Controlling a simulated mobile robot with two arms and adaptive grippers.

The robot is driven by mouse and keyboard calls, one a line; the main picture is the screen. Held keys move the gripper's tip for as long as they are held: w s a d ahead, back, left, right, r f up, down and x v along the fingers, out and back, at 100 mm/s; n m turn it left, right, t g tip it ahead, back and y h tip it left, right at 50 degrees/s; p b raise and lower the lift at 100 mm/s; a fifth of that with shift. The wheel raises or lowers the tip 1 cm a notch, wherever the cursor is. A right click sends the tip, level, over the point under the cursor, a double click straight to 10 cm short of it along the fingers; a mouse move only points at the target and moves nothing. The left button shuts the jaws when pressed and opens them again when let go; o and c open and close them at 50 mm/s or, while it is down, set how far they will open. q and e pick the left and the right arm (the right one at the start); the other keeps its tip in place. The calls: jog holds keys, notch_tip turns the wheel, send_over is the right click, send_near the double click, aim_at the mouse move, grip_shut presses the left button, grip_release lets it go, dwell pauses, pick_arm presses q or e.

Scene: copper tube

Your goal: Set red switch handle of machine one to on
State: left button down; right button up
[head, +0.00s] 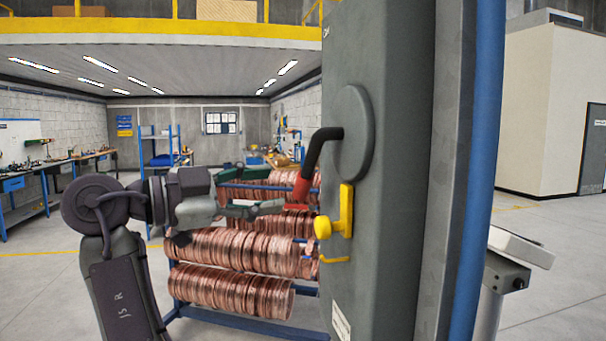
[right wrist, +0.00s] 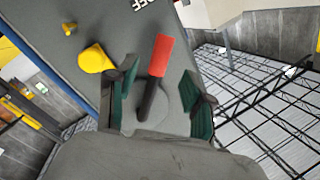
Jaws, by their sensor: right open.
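The switch has a black lever with a red grip (head: 301,190). It comes out of a round grey plate (head: 357,135) on the side of a grey machine cabinet (head: 385,60) and bends down toward the lower left. My right gripper (head: 284,190) is open beside the red grip in the head view. In the right wrist view, the open fingers of my right gripper (right wrist: 160,72) stand on either side of the lever, with the red grip (right wrist: 161,57) between them and gaps on both sides. Contact is not visible. My left gripper is out of view.
A yellow knob (head: 322,228) on a yellow bracket and a small yellow hook (head: 336,260) stick out below the lever. Copper coils (head: 230,290) fill a blue rack behind my arm. A blue post (head: 478,150) stands right of the cabinet. Open floor lies at the left.

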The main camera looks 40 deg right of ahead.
aim_at(296, 184)
jog(key=p+x, duration=0.2)
jog(key=x, duration=0.4)
jog(key=shift+r, duration=0.1)
jog(key=shift+s+d, duration=0.15)
jog(key=shift+d, duration=0.45)
grip_shut()
